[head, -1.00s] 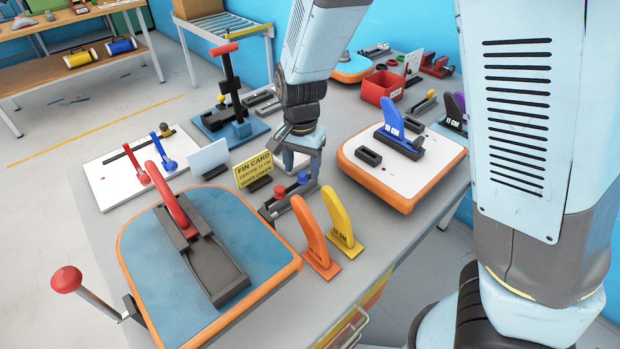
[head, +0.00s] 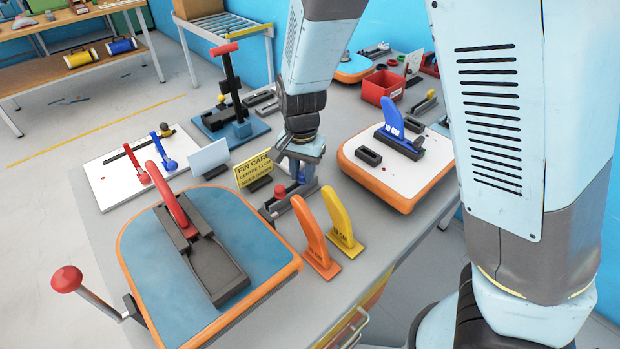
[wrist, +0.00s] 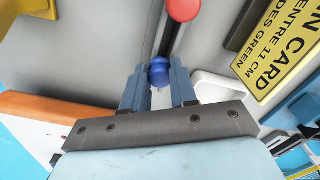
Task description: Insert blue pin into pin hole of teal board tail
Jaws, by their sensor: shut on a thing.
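My gripper (head: 301,172) is over the small dark pin rack (head: 272,211) near the table's middle. In the wrist view my gripper (wrist: 158,80) is shut on the blue pin (wrist: 159,71), whose round head shows between the two fingers. Its lower end is hidden, so I cannot tell whether it still sits in the rack. A red pin (head: 280,191) stands in the rack beside it and also shows in the wrist view (wrist: 184,9). The teal board (head: 137,239) with an orange rim lies front left, with a red fin (head: 172,196) in its grey box. I cannot make out its pin hole.
An orange fin (head: 314,232) and a yellow fin (head: 341,220) stand just right of the rack. A yellow fin card (head: 253,170) stands behind left. A white board (head: 398,178) with a blue fin is to the right. A red-knobbed lever (head: 67,280) rises front left.

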